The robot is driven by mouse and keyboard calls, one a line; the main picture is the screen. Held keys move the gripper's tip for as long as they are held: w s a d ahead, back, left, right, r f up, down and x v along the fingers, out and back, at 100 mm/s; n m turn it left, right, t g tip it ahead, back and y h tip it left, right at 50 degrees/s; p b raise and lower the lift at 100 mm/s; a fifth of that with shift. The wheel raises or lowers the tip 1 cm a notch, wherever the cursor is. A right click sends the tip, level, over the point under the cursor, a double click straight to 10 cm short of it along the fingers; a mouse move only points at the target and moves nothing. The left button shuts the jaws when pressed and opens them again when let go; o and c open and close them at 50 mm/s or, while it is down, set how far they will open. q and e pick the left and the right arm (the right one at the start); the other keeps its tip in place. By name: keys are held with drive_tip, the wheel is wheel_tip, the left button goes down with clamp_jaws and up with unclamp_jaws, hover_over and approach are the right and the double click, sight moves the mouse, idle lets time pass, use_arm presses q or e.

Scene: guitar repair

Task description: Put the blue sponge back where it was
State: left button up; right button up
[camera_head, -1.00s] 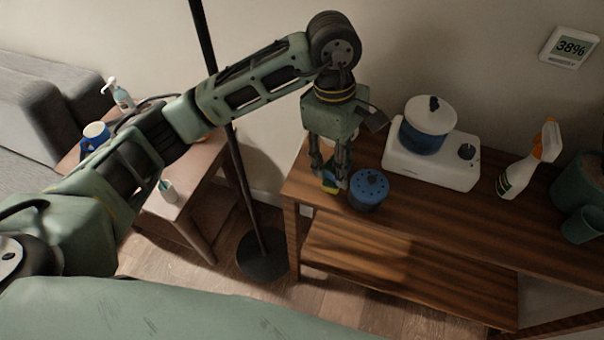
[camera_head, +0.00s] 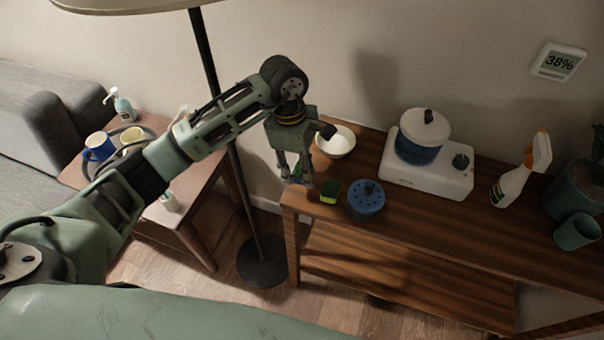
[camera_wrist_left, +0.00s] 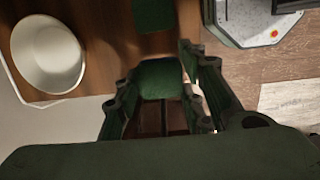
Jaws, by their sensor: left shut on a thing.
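My left gripper (camera_head: 297,180) is shut on a small sponge at the left end of the wooden table (camera_head: 430,225). In the head view the fingers mostly hide it, with a bluish bit (camera_head: 296,171) showing; I take it as the blue sponge. In the left wrist view the held sponge (camera_wrist_left: 160,80) sits between the fingers and looks dark green in the dim light. A green sponge (camera_head: 330,191) lies on the table just right of the gripper. Whether the held sponge touches the tabletop I cannot tell. My right gripper is not in view.
A blue round holder with holes (camera_head: 366,198) stands right of the green sponge. A white bowl (camera_head: 336,142) is behind the gripper. A white hotplate (camera_head: 428,180) with a blue pot (camera_head: 418,150) and a spray bottle (camera_head: 522,172) stand farther right. A lamp pole (camera_head: 232,150) rises left.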

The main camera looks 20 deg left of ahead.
sight(301, 169)
use_arm(q)
wheel_tip(301, 169, down, 3)
drive_tip(key=shift+s+f+p, duration=0.1)
drive_tip(key=shift+f+p, duration=0.05)
drive_tip(key=shift+p, duration=0.35)
drive_tip(key=shift+f, duration=0.35)
drive_tip(key=shift+f, duration=0.1)
drive_tip(key=shift+f, duration=0.15)
drive_tip(key=o, duration=1)
drive_tip(key=shift+o, duration=0.2)
drive_tip(key=shift+r, duration=0.2)
